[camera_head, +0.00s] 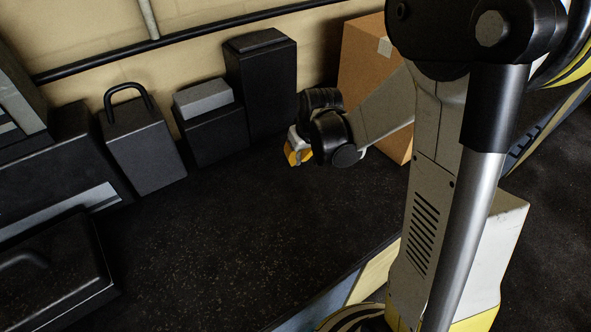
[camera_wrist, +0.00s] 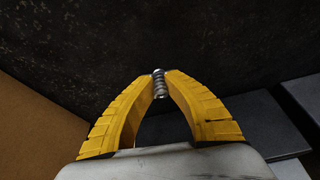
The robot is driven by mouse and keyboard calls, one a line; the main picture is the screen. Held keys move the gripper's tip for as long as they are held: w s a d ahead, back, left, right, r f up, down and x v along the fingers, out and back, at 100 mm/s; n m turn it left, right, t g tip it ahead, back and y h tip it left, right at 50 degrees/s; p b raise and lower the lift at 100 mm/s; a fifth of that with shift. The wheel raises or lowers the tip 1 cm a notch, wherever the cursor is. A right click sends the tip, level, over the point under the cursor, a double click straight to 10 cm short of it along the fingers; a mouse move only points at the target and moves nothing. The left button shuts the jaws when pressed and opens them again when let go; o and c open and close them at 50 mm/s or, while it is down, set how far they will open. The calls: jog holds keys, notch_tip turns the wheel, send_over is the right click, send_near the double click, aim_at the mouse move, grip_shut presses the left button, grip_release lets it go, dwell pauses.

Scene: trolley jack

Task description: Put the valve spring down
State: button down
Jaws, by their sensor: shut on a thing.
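The valve spring (camera_wrist: 160,84) is a small grey metal coil. In the wrist view it sits between the tips of my gripper's yellow fingers (camera_wrist: 159,76), which are shut on it. In the head view my gripper (camera_head: 297,156) is over the dark speckled surface (camera_head: 230,240), near the black blocks at the back. The spring cannot be made out in the head view. The height of the spring above the surface is hard to tell.
A cardboard box (camera_head: 362,62) stands behind my arm. Black blocks (camera_head: 262,88), a padlock-shaped block (camera_head: 143,150) and a dark case (camera_head: 55,275) line the back and left. The middle of the dark surface is clear.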

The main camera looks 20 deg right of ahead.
aim_at(298, 165)
notch_tip(298, 165, down, 4)
jog(key=shift+w+a+f+b, duration=0.1)
jog(key=shift+f+b, duration=0.05)
jog(key=shift+b, duration=0.55)
jog(key=c, duration=1.9)
grip_release()
jog(key=shift+f, duration=0.15)
jog(key=o, duration=0.4)
